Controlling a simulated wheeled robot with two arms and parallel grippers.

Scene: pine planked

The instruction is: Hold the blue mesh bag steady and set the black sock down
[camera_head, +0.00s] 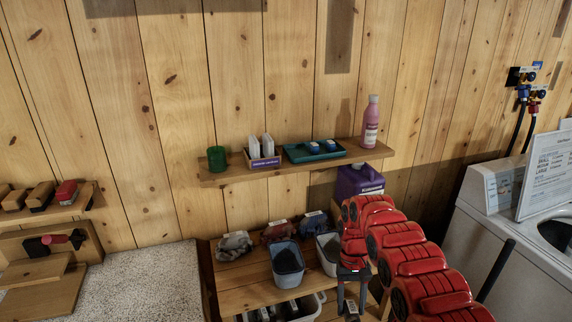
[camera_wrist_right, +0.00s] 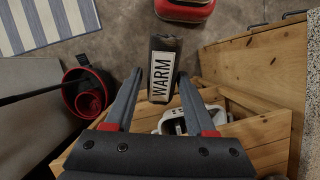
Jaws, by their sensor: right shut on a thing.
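My right gripper (camera_head: 352,290) points down at the front of the wooden shelf unit. In the right wrist view its fingers (camera_wrist_right: 160,80) are shut on a flat, black WARM-labelled thing (camera_wrist_right: 163,48); I cannot tell whether this is the black sock. A small part of it shows below the fingers in the head view. A dark blue bundle with a white tag (camera_head: 316,224), perhaps the blue mesh bag, lies at the back of the unit, left of my right arm and apart from the gripper. My left gripper is out of view.
A blue-grey bin with dark contents (camera_head: 287,262) and a white bin (camera_head: 327,262) stand left of the gripper. Grey (camera_head: 234,245) and maroon (camera_head: 278,232) bundles lie behind. A purple jug (camera_head: 360,182) stands behind my arm. A washer (camera_head: 520,270) is at right.

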